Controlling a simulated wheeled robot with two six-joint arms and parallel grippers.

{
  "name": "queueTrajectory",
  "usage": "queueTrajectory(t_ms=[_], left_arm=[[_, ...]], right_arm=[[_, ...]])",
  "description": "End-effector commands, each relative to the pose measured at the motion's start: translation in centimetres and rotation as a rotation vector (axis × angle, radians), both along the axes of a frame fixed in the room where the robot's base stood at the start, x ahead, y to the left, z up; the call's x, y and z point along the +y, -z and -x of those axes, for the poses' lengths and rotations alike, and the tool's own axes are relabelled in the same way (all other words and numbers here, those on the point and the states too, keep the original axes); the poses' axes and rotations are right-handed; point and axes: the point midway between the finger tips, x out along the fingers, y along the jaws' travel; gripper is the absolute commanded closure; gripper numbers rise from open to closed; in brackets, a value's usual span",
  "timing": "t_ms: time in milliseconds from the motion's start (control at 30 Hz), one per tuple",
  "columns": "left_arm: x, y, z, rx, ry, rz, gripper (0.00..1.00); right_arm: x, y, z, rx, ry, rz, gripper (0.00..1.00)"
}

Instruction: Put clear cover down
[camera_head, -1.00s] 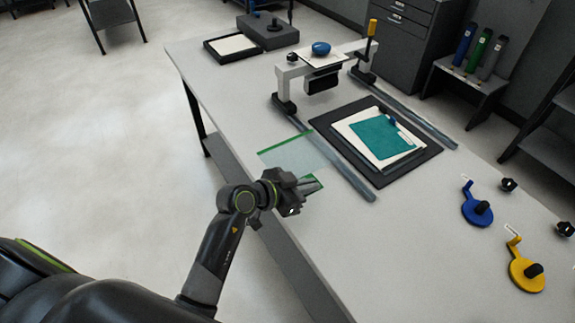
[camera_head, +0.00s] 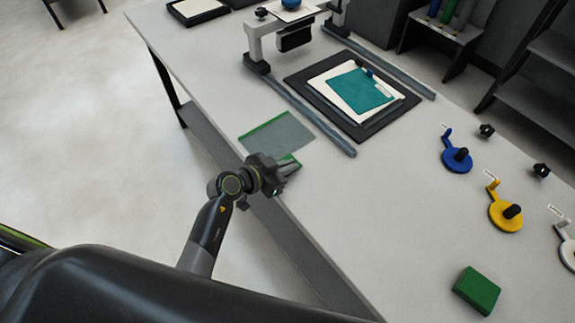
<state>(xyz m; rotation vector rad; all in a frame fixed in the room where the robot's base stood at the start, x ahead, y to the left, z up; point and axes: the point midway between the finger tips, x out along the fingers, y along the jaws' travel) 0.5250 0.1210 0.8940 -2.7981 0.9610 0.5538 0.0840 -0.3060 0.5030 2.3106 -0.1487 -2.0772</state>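The clear cover (camera_head: 283,133) is a see-through greyish sheet with a green strip along its far edge and green at its near edge. It is over the table's near edge, left of the left rail. My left gripper (camera_head: 290,167) is at the cover's near green edge and appears shut on it, though the fingertips are partly hidden. I cannot tell whether the sheet touches the table. My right gripper is not in view.
A dark board (camera_head: 388,120) holds a white sheet (camera_head: 319,83) and a teal sheet (camera_head: 358,92), right of the left rail (camera_head: 302,109). A bridge frame (camera_head: 254,45) spans the rails. Blue (camera_head: 455,163) and yellow (camera_head: 500,218) handled tools and a green block (camera_head: 477,290) lie at right.

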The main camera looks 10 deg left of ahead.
Motion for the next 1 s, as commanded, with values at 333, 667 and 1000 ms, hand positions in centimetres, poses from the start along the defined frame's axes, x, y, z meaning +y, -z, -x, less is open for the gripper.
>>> queueTrajectory(t_ms=[333, 667, 1000], left_arm=[[0.0, 0.2, 0.0, 0.000, 0.000, 0.000, 0.74], [0.5, -0.3, 0.5, -0.001, -0.001, -0.001, 0.74], [4.3, -2.8, 5.4, 0.000, 0.000, -0.004, 0.74]], right_arm=[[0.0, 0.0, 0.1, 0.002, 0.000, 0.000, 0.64], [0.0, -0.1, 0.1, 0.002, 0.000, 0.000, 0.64], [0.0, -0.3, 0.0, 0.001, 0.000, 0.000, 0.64]])
